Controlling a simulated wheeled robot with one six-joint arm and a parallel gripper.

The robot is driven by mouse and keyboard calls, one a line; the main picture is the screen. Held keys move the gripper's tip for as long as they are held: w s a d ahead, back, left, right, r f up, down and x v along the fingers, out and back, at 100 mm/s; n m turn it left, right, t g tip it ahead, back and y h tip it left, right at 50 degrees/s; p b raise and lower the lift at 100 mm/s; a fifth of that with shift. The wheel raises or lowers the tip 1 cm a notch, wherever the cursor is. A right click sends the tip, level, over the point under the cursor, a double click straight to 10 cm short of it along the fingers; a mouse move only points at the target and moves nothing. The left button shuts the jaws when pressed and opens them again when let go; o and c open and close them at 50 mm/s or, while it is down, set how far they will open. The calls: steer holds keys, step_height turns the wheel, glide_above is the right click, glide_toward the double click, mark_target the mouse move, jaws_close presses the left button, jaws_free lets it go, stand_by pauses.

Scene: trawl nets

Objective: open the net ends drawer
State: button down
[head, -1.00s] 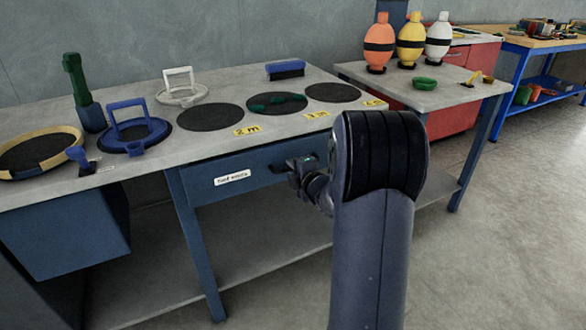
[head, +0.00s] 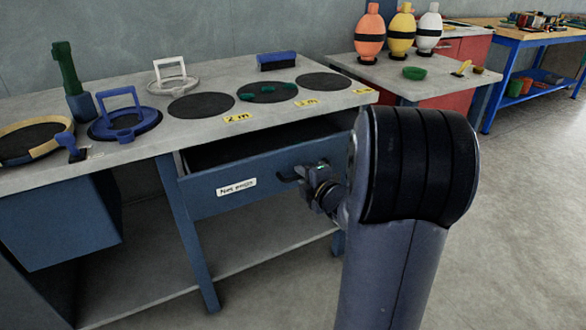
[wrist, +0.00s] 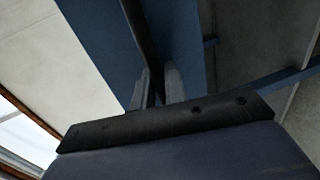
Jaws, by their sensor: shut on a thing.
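The net ends drawer (head: 262,187) is a blue drawer under the grey workbench, with a white label (head: 236,187) reading "Net ends". It stands partly open, and a dark gap shows between its front and the bench top. My gripper (head: 297,174) is at the drawer front, to the right of the label, shut on the dark drawer handle (head: 286,178). In the wrist view the two fingers of my gripper (wrist: 157,88) close on the dark handle bar (wrist: 140,35) from both sides. The drawer's contents cannot be made out.
A side table (head: 440,80) with floats stands at the back right. The floor at right is clear.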

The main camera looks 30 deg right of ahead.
steer(key=f+v, duration=0.1)
steer(key=v, duration=0.6)
steer(key=shift+s+f, duration=0.2)
steer(key=shift+s, duration=0.05)
steer(key=c, duration=1.8)
jaws_free()
steer(key=p+v, duration=0.2)
steer(key=v, duration=0.8)
steer(key=shift+s, duration=0.35)
